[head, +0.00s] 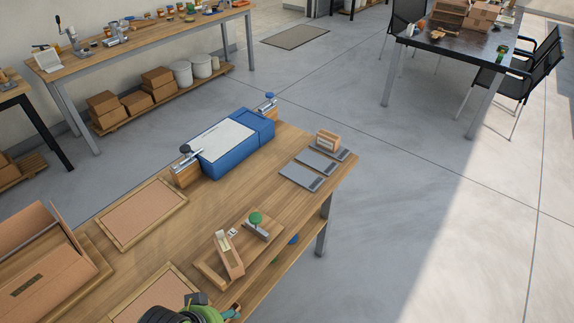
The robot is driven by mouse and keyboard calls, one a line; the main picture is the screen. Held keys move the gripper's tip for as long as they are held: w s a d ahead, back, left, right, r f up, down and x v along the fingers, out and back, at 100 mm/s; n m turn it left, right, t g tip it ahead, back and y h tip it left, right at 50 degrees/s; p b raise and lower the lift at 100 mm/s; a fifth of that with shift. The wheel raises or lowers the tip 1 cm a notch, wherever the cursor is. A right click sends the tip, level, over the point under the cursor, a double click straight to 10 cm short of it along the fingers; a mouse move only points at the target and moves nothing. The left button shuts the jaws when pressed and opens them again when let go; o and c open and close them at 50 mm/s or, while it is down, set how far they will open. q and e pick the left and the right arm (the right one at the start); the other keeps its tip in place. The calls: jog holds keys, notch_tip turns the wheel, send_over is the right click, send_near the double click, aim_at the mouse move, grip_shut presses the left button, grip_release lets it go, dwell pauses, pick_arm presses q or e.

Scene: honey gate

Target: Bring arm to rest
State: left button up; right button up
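Neither of my grippers shows in the head view, and neither arm can be made out with certainty. The wooden workbench (120,265) runs from the lower left to the middle. On it stands a blue machine (236,143) with a pale top and a lever device at each end. A small upright carton (229,255) stands on a wooden board, beside a green-knobbed metal device (257,225). A black and green object (200,312) at the bottom edge is partly cut off.
An open cardboard box (40,270) stands at the left. Two framed brown mats (143,214) lie on the bench. Grey scales (301,177) lie at its right end, one bearing a small box (327,140). A dark table (462,45) with chairs stands far right. The floor between is clear.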

pick_arm(q)
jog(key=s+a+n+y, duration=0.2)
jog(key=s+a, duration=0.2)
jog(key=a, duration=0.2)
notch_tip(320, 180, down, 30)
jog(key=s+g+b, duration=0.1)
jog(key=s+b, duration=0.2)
jog(key=b, duration=0.4)
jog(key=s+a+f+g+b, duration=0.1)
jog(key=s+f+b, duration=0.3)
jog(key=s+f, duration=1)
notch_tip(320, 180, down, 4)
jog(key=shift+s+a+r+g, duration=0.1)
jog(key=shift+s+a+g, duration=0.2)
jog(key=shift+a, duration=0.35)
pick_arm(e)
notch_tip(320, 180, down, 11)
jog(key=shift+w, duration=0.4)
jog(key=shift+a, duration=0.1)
